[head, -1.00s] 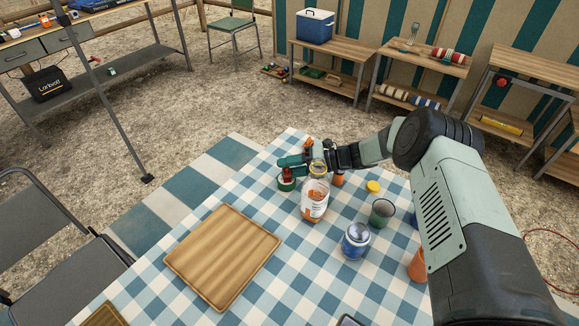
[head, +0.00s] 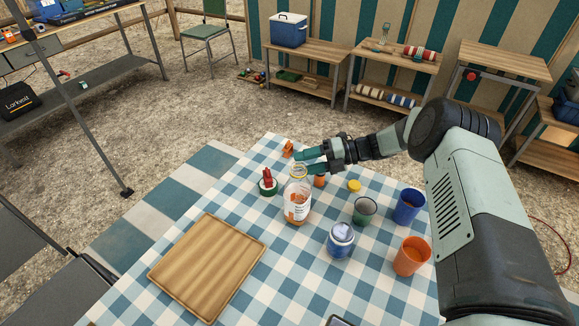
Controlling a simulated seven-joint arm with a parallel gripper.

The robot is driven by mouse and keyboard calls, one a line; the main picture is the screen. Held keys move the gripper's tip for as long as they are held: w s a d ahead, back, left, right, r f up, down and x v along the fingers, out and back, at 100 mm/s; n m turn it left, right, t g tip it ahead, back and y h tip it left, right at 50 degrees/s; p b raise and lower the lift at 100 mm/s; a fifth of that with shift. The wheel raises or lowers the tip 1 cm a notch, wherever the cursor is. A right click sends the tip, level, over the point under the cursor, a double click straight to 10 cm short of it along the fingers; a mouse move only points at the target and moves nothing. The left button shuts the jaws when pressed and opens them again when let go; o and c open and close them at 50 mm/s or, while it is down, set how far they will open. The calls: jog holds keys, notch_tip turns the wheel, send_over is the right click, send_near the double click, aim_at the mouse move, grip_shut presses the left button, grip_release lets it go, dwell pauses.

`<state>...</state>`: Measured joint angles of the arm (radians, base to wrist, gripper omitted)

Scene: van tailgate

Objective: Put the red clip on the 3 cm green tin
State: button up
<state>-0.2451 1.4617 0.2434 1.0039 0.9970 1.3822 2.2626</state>
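The red clip (head: 267,174) stands upright on the white-topped green tin (head: 267,188), near the table's far left edge. It appears to rest on the tin's top; the exact contact is too small to tell. My gripper (head: 304,161) is to the right of the clip and apart from it. Its two teal fingers are spread with nothing visible between them. The lower finger overlaps the mouth of the clear jar in this view.
A clear jar with a white label (head: 297,202) stands right of the tin. An orange clip-like piece (head: 288,149) is behind it. A yellow lid (head: 354,186), a green cup (head: 364,210), a blue tin (head: 341,240) and an orange cup (head: 411,256) stand right. A wooden board (head: 208,268) lies in front.

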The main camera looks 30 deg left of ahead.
jog(key=shift+w+d+r, duration=0.2)
jog(key=shift+w+d, duration=0.1)
jog(key=shift+d, duration=0.25)
jog(key=s+d+r+n+t+h, duration=0.1)
jog(key=d+r+n+t+h, duration=0.1)
jog(key=d+r+n, duration=0.5)
jog(key=s+d+r+n+t+h, duration=0.1)
jog(key=d+r+n+t+h, duration=0.15)
jog(key=r, duration=0.85)
jog(key=s+d+r+n+t+h, duration=0.1)
jog(key=d+r+n+h, duration=0.1)
jog(key=d+r+n, duration=0.55)
jog(key=s+d+r+n+t+h, duration=0.2)
jog(key=s+d+r+n+t, duration=0.2)
jog(key=s+d, duration=0.5)
jog(key=s+d+r+n+t+h, duration=0.3)
jog(key=s+d+r+n, duration=0.3)
jog(key=s, duration=0.8)
jog(key=d+n+t, duration=0.1)
jog(key=d+n, duration=0.1)
jog(key=d, duration=0.2)
jog(key=shift+d+r+h, duration=0.15)
jog(key=shift+r+h, duration=0.2)
